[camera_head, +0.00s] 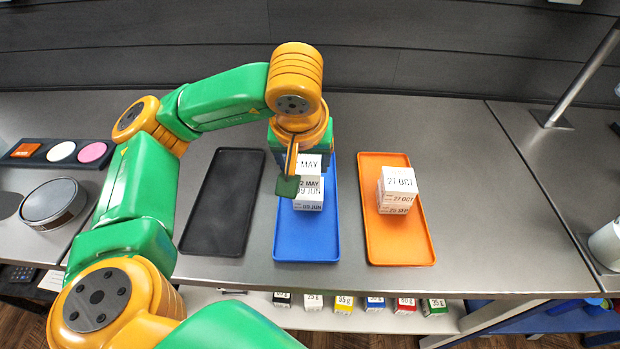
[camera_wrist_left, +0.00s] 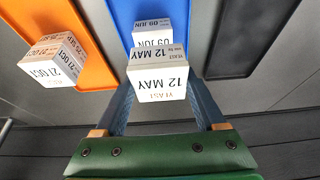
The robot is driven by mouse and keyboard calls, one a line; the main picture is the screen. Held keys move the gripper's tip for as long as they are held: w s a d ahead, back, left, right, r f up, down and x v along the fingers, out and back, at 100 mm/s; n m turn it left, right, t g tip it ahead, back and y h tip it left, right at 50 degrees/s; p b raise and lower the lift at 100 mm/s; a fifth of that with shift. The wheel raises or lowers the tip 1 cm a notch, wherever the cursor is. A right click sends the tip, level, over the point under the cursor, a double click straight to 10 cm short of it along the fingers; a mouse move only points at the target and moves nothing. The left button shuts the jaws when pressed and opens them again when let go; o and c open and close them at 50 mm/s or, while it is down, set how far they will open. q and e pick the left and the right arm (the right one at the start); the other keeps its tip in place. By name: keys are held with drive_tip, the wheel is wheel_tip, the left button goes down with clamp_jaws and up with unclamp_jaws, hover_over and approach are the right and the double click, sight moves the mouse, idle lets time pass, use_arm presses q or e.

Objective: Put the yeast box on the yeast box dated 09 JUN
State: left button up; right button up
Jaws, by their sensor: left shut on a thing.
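The white yeast box dated 12 MAY (camera_head: 309,162) is in my left gripper (camera_head: 304,176). In the left wrist view this box (camera_wrist_left: 158,78) sits between the two fingers, its date face toward the camera. The yeast box dated 09 JUN (camera_head: 311,206) stands on the blue tray (camera_head: 306,246). It shows behind the held box in the left wrist view (camera_wrist_left: 152,36). My right gripper is out of view.
A black tray (camera_head: 216,232) on the left is empty. A round grey device (camera_head: 54,203) stands farther left. Small labelled boxes line a shelf (camera_head: 250,312) below.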

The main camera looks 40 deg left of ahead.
sight(308, 164)
use_arm(q)
drive_tip(key=shift+w+f+p, duration=0.35)
drive_tip(key=shift+w+f, duration=0.55)
drive_tip(key=shift+f, duration=0.15)
drive_tip(key=shift+s+a+f+p, duration=0.1)
drive_tip(key=shift+f+p, duration=0.15)
drive_tip(key=shift+f, duration=0.35)
drive_tip(key=shift+s+a+f+p, duration=0.1)
drive_tip(key=shift+f+p, duration=0.15)
drive_tip(key=shift+f, duration=0.35)
drive_tip(key=shift+w+d+f+b, duration=0.1)
drive_tip(key=shift+d+f+b, duration=0.05)
drive_tip(key=shift+f+b, duration=0.2)
drive_tip(key=o, duration=1.4)
drive_tip(key=shift+r, duration=0.1)
drive_tip(key=shift+r+p, duration=0.2)
drive_tip(key=shift+p, duration=0.1)
drive_tip(key=shift+r, duration=0.3)
drive_tip(key=v, duration=0.4)
drive_tip(key=shift+d+b, duration=0.1)
drive_tip(key=shift+b, duration=0.3)
drive_tip(key=p+v, duration=0.2)
drive_tip(key=v, duration=0.4)
drive_tip(key=shift+r, duration=0.2)
drive_tip(key=shift+s+d+r, duration=0.1)
drive_tip(key=shift+s+r, duration=0.25)
drive_tip(key=shift+r, duration=0.05)
